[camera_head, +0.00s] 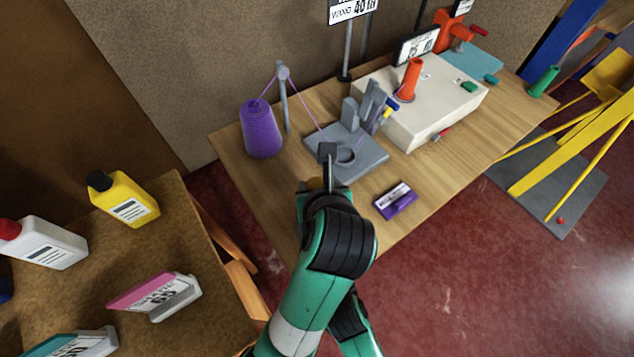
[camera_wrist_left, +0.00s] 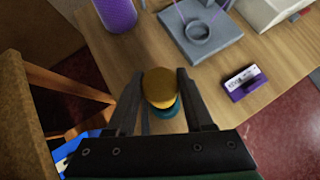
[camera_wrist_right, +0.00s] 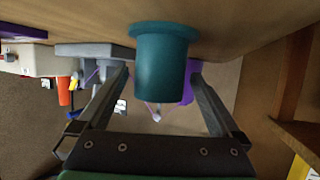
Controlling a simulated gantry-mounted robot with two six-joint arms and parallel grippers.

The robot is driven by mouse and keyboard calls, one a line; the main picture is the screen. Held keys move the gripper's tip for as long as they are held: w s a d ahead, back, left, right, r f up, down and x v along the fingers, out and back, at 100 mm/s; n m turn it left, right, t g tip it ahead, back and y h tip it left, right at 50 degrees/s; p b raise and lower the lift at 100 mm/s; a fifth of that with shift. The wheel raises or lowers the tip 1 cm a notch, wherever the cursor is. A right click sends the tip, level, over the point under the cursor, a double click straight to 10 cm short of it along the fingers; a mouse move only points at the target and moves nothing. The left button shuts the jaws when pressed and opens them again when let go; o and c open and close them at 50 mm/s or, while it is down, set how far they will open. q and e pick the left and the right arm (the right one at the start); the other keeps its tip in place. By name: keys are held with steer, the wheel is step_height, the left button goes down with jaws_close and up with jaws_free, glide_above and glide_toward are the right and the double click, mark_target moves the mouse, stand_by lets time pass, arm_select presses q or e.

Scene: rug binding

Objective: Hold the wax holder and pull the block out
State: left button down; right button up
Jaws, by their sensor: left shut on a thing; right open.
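The wax block (camera_wrist_left: 159,82) is a rounded amber piece between the fingers of my left gripper (camera_wrist_left: 160,74), which is shut on it. The teal wax holder (camera_wrist_left: 168,111) shows just below the block in the left wrist view; whether the block is still inside cannot be told. In the right wrist view the holder (camera_wrist_right: 163,66) is a teal cup with a wide flange at the wooden table. It stands between the spread fingers of my right gripper (camera_wrist_right: 157,74), which is open. In the head view, my arm mostly hides holder and block; a bit of amber shows.
A grey fixture with a ring (camera_head: 372,158) and a purple thread cone (camera_head: 262,132) stand behind. A purple labelled item (camera_head: 396,201) lies to the right on the table (camera_head: 440,190). Bottles (camera_head: 125,200) stand on a brown side table at left.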

steer(key=v, duration=0.7)
steer(key=shift+s, duration=0.25)
steer(key=shift+d, duration=0.1)
